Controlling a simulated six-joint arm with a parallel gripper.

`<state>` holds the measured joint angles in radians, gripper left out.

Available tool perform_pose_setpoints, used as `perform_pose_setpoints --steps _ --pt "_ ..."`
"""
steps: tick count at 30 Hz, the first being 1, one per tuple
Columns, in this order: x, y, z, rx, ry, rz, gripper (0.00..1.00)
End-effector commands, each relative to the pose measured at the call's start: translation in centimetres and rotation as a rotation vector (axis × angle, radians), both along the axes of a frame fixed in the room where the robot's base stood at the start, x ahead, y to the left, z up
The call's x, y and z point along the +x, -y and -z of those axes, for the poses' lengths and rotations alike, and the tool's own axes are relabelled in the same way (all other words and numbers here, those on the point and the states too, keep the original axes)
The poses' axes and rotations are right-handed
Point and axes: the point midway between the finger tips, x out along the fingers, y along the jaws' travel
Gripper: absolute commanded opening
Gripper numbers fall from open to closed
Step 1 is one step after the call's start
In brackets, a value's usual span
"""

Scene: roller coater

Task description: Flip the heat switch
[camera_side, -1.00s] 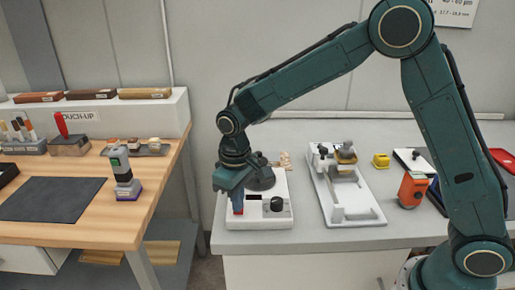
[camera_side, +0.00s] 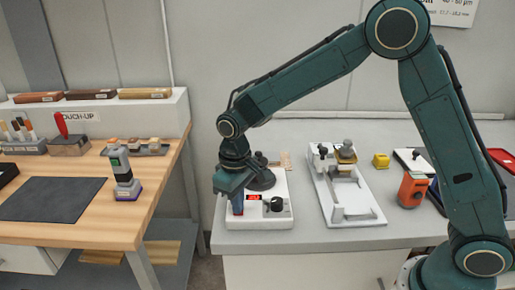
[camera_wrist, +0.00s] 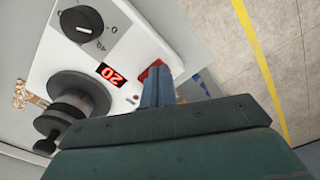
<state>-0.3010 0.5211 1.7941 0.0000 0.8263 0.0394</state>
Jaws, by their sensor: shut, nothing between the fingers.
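The white heater unit (camera_side: 262,222) stands at the left end of the grey bench and carries a black pot. Its red heat switch (camera_wrist: 150,70) shows in the wrist view at the unit's edge, partly covered by my fingers. My gripper (camera_side: 237,212) points down over the unit's front left corner. In the wrist view my gripper (camera_wrist: 157,74) is shut and empty, with its fingertips at the switch, apparently touching it. The display (camera_wrist: 113,75) is lit red and reads 20. A black dial (camera_wrist: 82,24) sits beside it.
A white tray-like fixture (camera_side: 352,214) stands right of the unit, with an orange device (camera_side: 411,190) and a yellow block (camera_side: 381,160) beyond. A wooden table (camera_side: 120,230) with tools stands left, across a gap.

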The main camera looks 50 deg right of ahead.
Motion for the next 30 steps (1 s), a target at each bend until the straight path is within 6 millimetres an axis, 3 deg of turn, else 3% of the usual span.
perform_pose_setpoints --steps 30 --pt "0.0 0.0 -5.6 0.001 0.002 0.0 0.0"
